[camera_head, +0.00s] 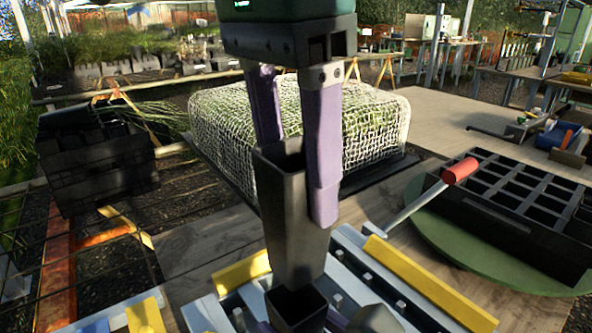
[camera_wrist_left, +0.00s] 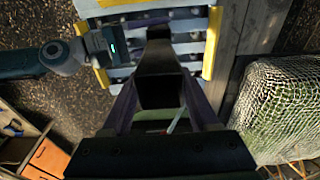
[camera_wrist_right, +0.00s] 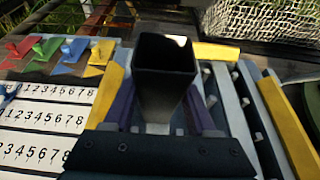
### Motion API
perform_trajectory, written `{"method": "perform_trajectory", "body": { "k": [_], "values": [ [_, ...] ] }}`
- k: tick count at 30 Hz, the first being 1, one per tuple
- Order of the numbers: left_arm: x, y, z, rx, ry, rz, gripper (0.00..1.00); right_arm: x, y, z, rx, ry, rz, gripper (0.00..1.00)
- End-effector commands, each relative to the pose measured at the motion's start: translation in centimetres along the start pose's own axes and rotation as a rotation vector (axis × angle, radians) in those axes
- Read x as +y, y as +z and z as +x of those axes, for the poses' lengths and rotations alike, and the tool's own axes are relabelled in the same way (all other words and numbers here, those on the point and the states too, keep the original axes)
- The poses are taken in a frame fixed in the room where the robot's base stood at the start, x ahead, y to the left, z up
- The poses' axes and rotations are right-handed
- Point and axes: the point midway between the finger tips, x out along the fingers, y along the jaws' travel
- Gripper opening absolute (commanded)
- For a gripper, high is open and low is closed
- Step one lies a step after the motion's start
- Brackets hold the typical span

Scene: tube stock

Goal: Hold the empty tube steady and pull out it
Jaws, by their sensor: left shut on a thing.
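A black square, tapered upper tube (camera_head: 292,215) stands nearly upright in the middle of the head view. My left gripper (camera_head: 300,190) is shut on it, with one purple finger on each side; the left wrist view shows the tube (camera_wrist_left: 160,80) between the fingers. Directly below is a lower black tube (camera_head: 298,308) with an open square mouth. Its hollow mouth shows in the right wrist view (camera_wrist_right: 165,55). My right gripper (camera_wrist_right: 160,118) has a finger on each side of this lower tube; whether they press on it is unclear. The upper tube's bottom end is at the lower tube's mouth; whether they touch is unclear.
A slatted rack with yellow bars (camera_head: 425,280) lies below and around the tubes. A net-covered plant bed (camera_head: 370,125) stands behind, and a dark crate (camera_head: 95,165) at left.

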Motion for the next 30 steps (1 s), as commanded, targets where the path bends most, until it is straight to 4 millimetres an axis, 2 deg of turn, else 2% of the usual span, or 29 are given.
{"method": "perform_trajectory", "body": {
  "k": [2, 9, 20, 25, 30],
  "values": [
    [0.0, 0.0, 0.0, 0.0, 0.0, 0.0, 0.09, 0.0, 0.0, 0.0, 0.0, 0.0, 0.0, 0.65],
    [0.0, 0.0, 0.1, 0.0, 0.0, 0.0, 0.09, 0.0, 0.0, 0.0, 0.0, 0.0, 0.0, 0.92],
    [0.0, 0.0, 0.1, 0.0, 0.0, 0.0, 0.09, 0.0, -0.1, -0.5, 0.001, 0.0, 0.002, 0.92],
    [0.0, 0.0, 0.1, 0.0, 0.0, 0.0, 0.09, 0.0, -0.1, -2.7, 0.0, -0.001, 0.002, 0.92],
    [0.0, 0.0, 0.1, 0.0, 0.0, 0.0, 0.09, 0.1, -0.2, -6.2, 0.002, 0.0, 0.002, 0.92]
  ]
}}
